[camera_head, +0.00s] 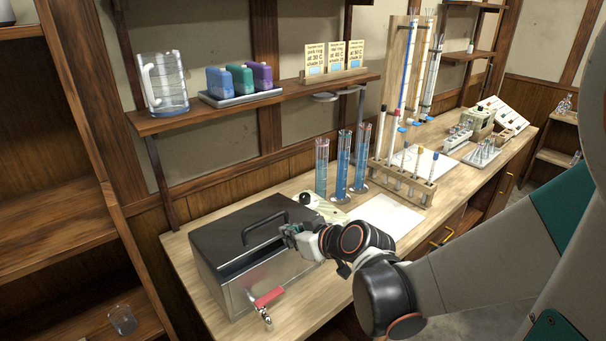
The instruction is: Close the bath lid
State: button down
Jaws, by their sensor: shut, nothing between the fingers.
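The bath (258,283) is a brushed-metal box at the near left end of the bench, with a red-handled tap (268,298) low on its front. Its dark lid (222,232) lies over the top, with a black arched handle (264,222) on it. A dark strip shows along the front of the top; I cannot tell whether it is a gap or the lid's edge. My gripper (286,231) is shut and empty, over the right front part of the lid next to the handle. I cannot tell whether it touches. My wrist hides the bath's right front corner.
Tall blue-filled cylinders (342,166) stand behind my wrist, near a wooden tube rack (405,182) and a white sheet (386,214). A shelf (200,117) with a jug (163,83) and colored bottles overhangs the bath's back.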

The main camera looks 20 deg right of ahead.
aim_at(286, 250)
jog(key=shift+s+f+b, duration=0.25)
jog(key=shift+f+b, duration=0.5)
jog(key=shift+f, duration=0.35)
jog(key=shift+s+f+b, duration=0.2)
jog(key=shift+f+b, duration=0.5)
jog(key=shift+f, duration=0.45)
